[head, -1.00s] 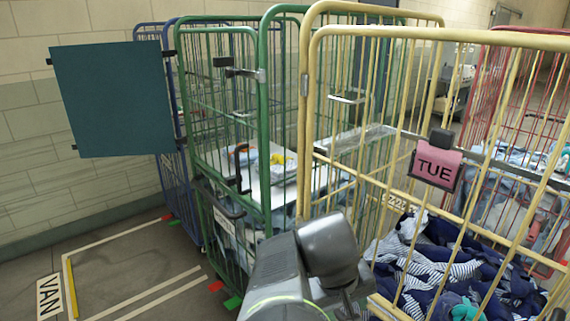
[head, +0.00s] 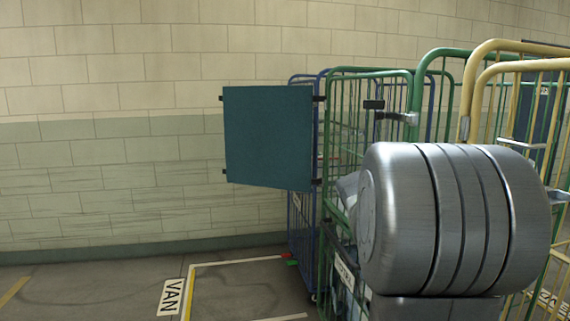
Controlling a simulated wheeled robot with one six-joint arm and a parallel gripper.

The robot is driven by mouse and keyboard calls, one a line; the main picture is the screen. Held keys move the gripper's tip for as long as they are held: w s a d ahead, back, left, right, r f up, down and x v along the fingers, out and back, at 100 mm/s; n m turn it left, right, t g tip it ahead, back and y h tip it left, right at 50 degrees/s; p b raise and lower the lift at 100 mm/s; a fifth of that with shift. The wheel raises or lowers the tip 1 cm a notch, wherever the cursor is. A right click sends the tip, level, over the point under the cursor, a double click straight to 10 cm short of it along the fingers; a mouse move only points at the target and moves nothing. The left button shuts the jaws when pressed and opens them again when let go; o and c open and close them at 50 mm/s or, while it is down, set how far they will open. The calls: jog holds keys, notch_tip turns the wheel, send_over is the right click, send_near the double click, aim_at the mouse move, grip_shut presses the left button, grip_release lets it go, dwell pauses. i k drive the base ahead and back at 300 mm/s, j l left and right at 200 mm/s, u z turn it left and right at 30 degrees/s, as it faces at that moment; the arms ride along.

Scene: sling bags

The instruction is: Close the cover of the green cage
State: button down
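The green cage (head: 325,210) stands right of the middle, its left part showing and much of the rest hidden behind my metallic arm link. A flat teal panel (head: 268,137), which looks like the cover, stands upright and sticks out to the left from the cage's left edge. It has black clips on its side edges. Which post it is fixed to is hard to tell. A black latch (head: 373,104) sits high on the green cage. My gripper is not in view.
A blue cage (head: 297,215) stands behind the panel. A yellow cage (head: 487,50) stands at the right, partly hidden by my arm. The floor at left is clear, with taped lines and a VAN label (head: 171,297). A block wall closes the back.

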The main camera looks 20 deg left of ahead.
aim_at(268, 129)
jog(key=j+u, duration=0.1)
jog(key=u, duration=1.4)
jog(key=i+u, duration=0.25)
jog(key=i, duration=3)
jog(key=i+z, duration=0.1)
jog(key=i, duration=0.75)
jog(key=i+j, duration=0.1)
jog(key=i, duration=0.7)
jog(key=i+z, duration=0.2)
jog(key=z, duration=1.55)
